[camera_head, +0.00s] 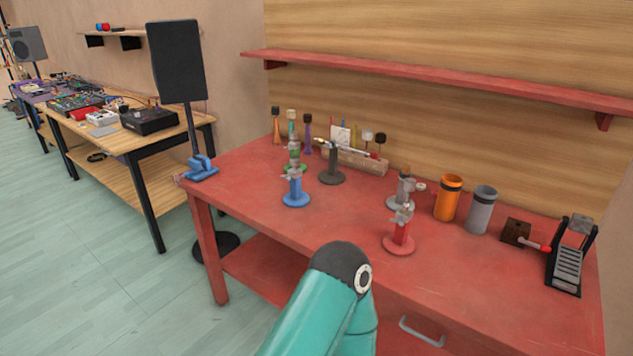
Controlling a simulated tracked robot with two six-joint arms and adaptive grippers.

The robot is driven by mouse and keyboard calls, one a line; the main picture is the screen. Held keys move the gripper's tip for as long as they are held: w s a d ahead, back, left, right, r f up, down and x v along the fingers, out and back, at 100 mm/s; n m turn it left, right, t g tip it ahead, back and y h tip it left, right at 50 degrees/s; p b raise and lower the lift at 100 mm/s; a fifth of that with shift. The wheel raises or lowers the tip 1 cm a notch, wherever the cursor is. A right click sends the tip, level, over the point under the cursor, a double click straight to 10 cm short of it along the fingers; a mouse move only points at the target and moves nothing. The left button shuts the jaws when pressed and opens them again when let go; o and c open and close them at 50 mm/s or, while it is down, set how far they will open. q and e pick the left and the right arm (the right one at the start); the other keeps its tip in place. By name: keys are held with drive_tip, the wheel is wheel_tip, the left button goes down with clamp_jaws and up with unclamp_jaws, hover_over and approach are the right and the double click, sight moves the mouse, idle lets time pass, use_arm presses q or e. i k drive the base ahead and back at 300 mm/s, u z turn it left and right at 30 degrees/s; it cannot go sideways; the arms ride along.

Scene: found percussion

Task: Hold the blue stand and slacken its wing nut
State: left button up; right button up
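The blue stand (295,191) stands upright on the red table (250,190), toward its left side. It has a round blue base, a short blue post and a small grey fitting at the top. Its wing nut is too small to make out for certain. A green stand (294,153) stands close behind it and partly overlaps it in the picture. Neither of my grippers is in view. Only a teal link of one of my arms shows at the bottom middle, well in front of the blue stand, and nothing holds the stand.
A dark stand (332,165), a grey stand (398,202) and a red stand (400,238) are nearby. Orange (447,199) and grey (480,211) cups and a black pedal (571,262) stand at right. A red shelf (440,77) hangs above. The table's front left is clear.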

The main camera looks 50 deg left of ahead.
sight(295, 198)
drive_tip(key=z, duration=0.95)
drive_tip(key=k, duration=1.45)
drive_tip(key=u, duration=3.45)
drive_tip(key=k, duration=0.1)
drive_tip(key=z, duration=1.4)
drive_tip(key=i, duration=2)
